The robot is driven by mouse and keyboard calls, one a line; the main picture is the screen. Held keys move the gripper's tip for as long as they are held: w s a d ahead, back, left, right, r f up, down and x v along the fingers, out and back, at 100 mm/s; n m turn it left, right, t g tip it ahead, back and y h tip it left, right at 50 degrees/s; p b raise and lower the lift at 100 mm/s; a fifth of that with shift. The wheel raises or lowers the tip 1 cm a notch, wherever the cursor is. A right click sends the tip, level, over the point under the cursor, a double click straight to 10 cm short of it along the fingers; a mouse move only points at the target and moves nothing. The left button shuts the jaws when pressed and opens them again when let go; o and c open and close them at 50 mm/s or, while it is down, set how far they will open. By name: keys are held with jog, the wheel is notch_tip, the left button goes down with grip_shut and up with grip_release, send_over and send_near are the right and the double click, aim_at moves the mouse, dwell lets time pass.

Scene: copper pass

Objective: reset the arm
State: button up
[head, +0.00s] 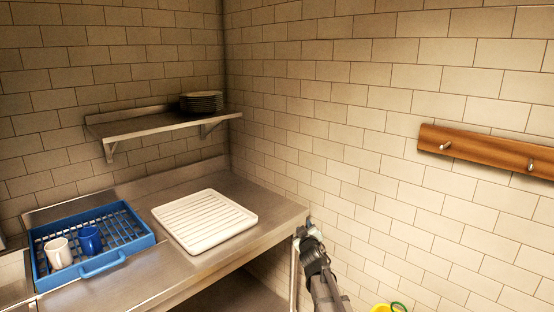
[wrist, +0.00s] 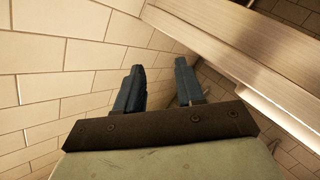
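My gripper (wrist: 160,88) shows in the wrist view with its two dark fingers apart and nothing between them. In the head view my gripper (head: 303,228) is at the right end of the steel counter (head: 178,194), close to the tiled wall. From the head view I cannot tell whether it touches the counter edge. In the wrist view the counter's edge (wrist: 240,60) runs diagonally to the right of the fingers.
A blue rack (head: 103,263) holds a white mug (head: 58,252) and a blue mug (head: 90,239). A white ribbed tray (head: 204,222) lies beside it. A wall shelf (head: 150,125) bears stacked plates (head: 201,102). A wooden hook rail (head: 490,153) is right. Something yellow (head: 381,308) is below.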

jog(key=s+f+m+g+h, duration=0.1)
jog(key=s+f+g, duration=0.2)
jog(key=s+f, duration=0.65)
jog(key=s+f+m+g, duration=0.1)
jog(key=s+f+g, duration=0.4)
jog(key=f, duration=0.7)
jog(key=s+f+m+g+h, duration=0.1)
jog(key=s+f+g, duration=0.1)
jog(key=s+f, duration=0.8)
jog(key=s+d+f+m+g, duration=0.1)
jog(key=s+f+g, duration=0.3)
jog(key=s, duration=0.9)
jog(key=s+d+f+m+g+y, duration=0.1)
jog(key=s+d+f+m+g, duration=0.1)
jog(key=s+f, duration=0.6)
jog(key=s+d+f+m+g, duration=0.1)
jog(key=s+d+f+g, duration=0.2)
jog(key=s, duration=1.5)
notch_tip(320, 180, down, 3)
jog(key=g, duration=0.4)
jog(key=shift+s+d+f+m+y, duration=0.15)
jog(key=shift+s+d+m+y, duration=0.15)
jog(key=shift+d+y, duration=0.1)
